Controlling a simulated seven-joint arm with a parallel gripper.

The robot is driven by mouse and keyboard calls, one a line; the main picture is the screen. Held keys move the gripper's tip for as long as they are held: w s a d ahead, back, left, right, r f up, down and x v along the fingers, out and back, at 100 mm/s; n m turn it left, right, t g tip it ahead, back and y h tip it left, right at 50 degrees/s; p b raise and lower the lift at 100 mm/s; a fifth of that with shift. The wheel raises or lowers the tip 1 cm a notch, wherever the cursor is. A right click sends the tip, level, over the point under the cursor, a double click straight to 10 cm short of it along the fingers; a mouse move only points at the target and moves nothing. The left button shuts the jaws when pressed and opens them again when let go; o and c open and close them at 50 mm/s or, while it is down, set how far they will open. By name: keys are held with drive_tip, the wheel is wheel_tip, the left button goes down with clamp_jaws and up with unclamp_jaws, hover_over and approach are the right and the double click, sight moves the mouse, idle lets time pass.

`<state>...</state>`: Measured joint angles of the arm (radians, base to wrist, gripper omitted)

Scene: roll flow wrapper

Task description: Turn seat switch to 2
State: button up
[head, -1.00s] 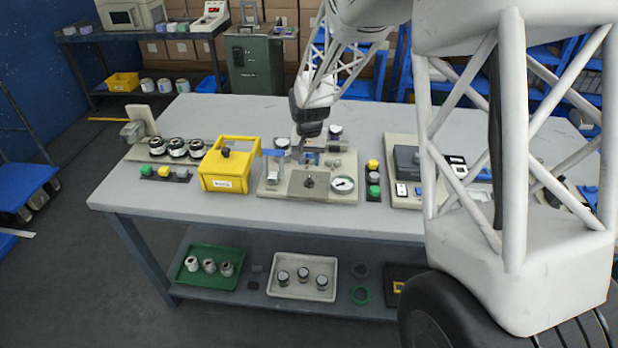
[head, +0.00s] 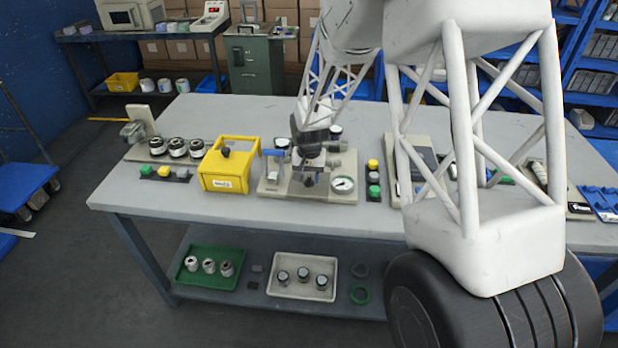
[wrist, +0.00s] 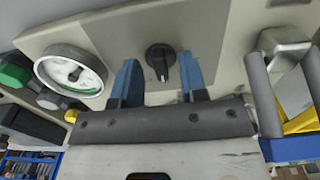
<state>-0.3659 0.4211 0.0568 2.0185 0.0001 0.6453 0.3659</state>
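The seat switch looks to be the black rotary knob (wrist: 161,60) with a white mark, on a grey plate of the beige fixture (head: 335,198). In the wrist view the knob shows between and beyond the two blue fingertips of my gripper (wrist: 157,75). The fingers are apart, one on each side of the knob's line, and nothing is seen between them in contact. I cannot tell how far the tips are from the knob. The switch's position numbers are not readable.
A round gauge (wrist: 72,74) sits beside the knob plate. A metal block (wrist: 288,50) stands on the other side in the wrist view. In the head view a yellow box (head: 228,165) stands left of the fixture, and a button strip (head: 373,178) lies right of it.

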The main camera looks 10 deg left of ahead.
drive_tip(key=shift+f, duration=0.3)
clamp_jaws()
drive_tip(key=shift+n, duration=0.3)
drive_tip(key=shift+d+n, duration=0.1)
drive_tip(key=shift+n, duration=3)
unclamp_jaws()
